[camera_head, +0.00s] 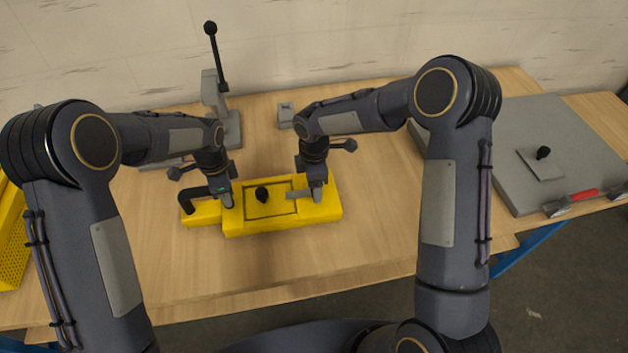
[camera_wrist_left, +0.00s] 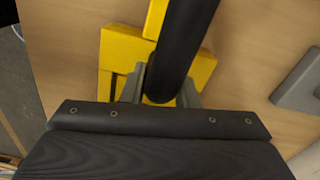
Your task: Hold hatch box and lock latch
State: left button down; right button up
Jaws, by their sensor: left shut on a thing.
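The yellow hatch box (camera_head: 262,227) lies on the wooden table, with a black knob (camera_head: 262,194) on its recessed lid. A bent black handle (camera_head: 188,200) rises at its left end. My left gripper (camera_head: 228,199) is at that end. In the left wrist view, its two grey fingers (camera_wrist_left: 160,92) are on either side of the black handle (camera_wrist_left: 182,45), shut on it, with yellow box parts (camera_wrist_left: 120,48) behind. My right gripper (camera_head: 316,194) is low over the box's right end, beside a small grey piece (camera_head: 297,194), perhaps the latch. Its finger gap is hidden.
A grey toggle clamp (camera_head: 214,95) with a tall black-knobbed lever stands behind the box. A small grey block (camera_head: 286,115) is at the back. The table front is clear.

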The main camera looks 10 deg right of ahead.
pick_arm(q)
jog(key=shift+d, duration=0.3)
pick_arm(e)
jog(key=shift+a, duration=0.35)
jog(key=o, duration=1.1)
pick_arm(q)
jog(key=shift+a, duration=0.15)
pick_arm(e)
jog(key=shift+o, duration=1.4)
jog(key=shift+d, duration=0.2)
jog(key=shift+r, duration=0.1)
pick_arm(q)
jog(key=shift+a, duration=0.15)
pick_arm(e)
notch_tip(320, 180, up, 12)
pick_arm(q)
jog(key=c, duration=1.1)
grip_release()
